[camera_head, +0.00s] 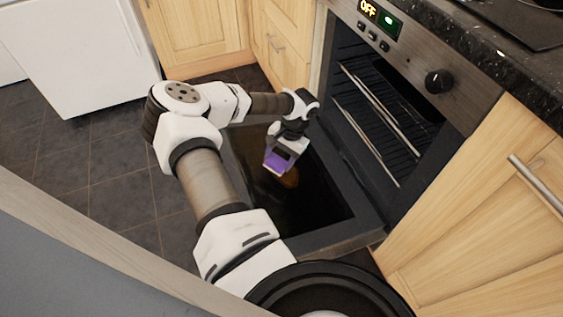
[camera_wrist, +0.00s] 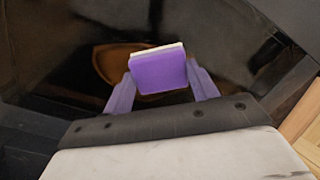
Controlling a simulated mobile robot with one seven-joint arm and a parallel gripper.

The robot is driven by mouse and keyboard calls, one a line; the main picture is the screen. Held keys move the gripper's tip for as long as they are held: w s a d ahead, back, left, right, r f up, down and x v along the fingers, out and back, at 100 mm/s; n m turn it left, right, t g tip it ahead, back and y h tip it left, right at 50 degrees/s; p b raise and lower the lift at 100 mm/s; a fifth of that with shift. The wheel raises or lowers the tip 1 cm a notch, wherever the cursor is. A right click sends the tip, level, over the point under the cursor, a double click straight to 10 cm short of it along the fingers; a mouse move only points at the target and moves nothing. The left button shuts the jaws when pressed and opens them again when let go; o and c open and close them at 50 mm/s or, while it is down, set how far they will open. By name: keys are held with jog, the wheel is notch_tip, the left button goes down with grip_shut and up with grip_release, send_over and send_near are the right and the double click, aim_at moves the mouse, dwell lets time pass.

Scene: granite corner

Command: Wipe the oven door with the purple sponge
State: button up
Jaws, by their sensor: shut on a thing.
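The purple sponge (camera_wrist: 158,72) has a pale layer along one edge. My gripper (camera_wrist: 160,92) is shut on it, with one finger at each side. In the head view the sponge (camera_head: 277,162) is above the open oven door (camera_head: 318,197), which is folded down flat with a dark glass inner face. A brown-orange stain (camera_head: 290,178) shows on the glass beside the sponge. In the wrist view the stain (camera_wrist: 105,62) is partly hidden behind the sponge. I cannot tell whether the sponge touches the glass.
The open oven cavity with wire racks (camera_head: 375,105) is to the right of the door. A wooden cabinet with a bar handle (camera_head: 535,185) stands at the near right. Wooden cupboards (camera_head: 200,35) and a white appliance (camera_head: 85,50) are at the back. Dark floor tiles (camera_head: 120,190) are clear at left.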

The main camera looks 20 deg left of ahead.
jog(key=shift+w+a+f+b, duration=0.15)
jog(key=shift+w+a+b, duration=0.6)
jog(key=shift+w+a, duration=1.35)
jog(key=shift+s, duration=0.1)
jog(key=p+v, duration=0.4)
jog(key=v, duration=0.2)
jog(key=shift+p, duration=0.4)
jog(key=p+v, duration=0.2)
jog(key=v, duration=0.1)
jog(key=shift+p, duration=0.3)
